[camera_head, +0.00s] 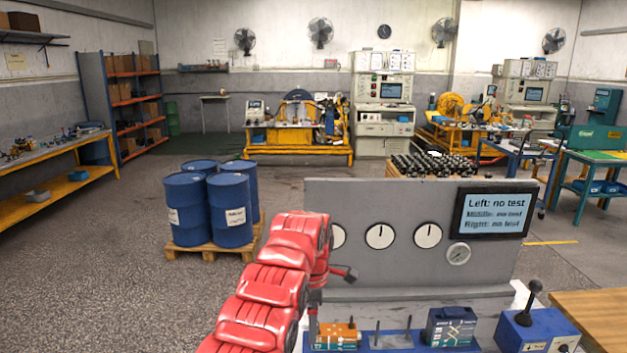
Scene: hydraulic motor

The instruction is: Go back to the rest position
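My red arm comes in from the bottom, left of the middle, rises in front of the test bench and bends down at its wrist. I take it as my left arm. Its dark gripper (314,318) points down at the left end of the blue holder (398,340), close beside an orange motor (337,336). The fingers are small and partly hidden by the arm, so I cannot see whether they are open or touching the motor. A blue motor (450,326) sits at the holder's right, with upright pins between the two motors. My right gripper is not in view.
A grey panel (400,265) with gauges stands behind the holder. Its screen (492,210) reads "no test" for left, middle and right. A blue lever box (537,328) and a wooden table (600,312) are at right. Blue barrels (230,210) stand on a pallet behind; floor at left is clear.

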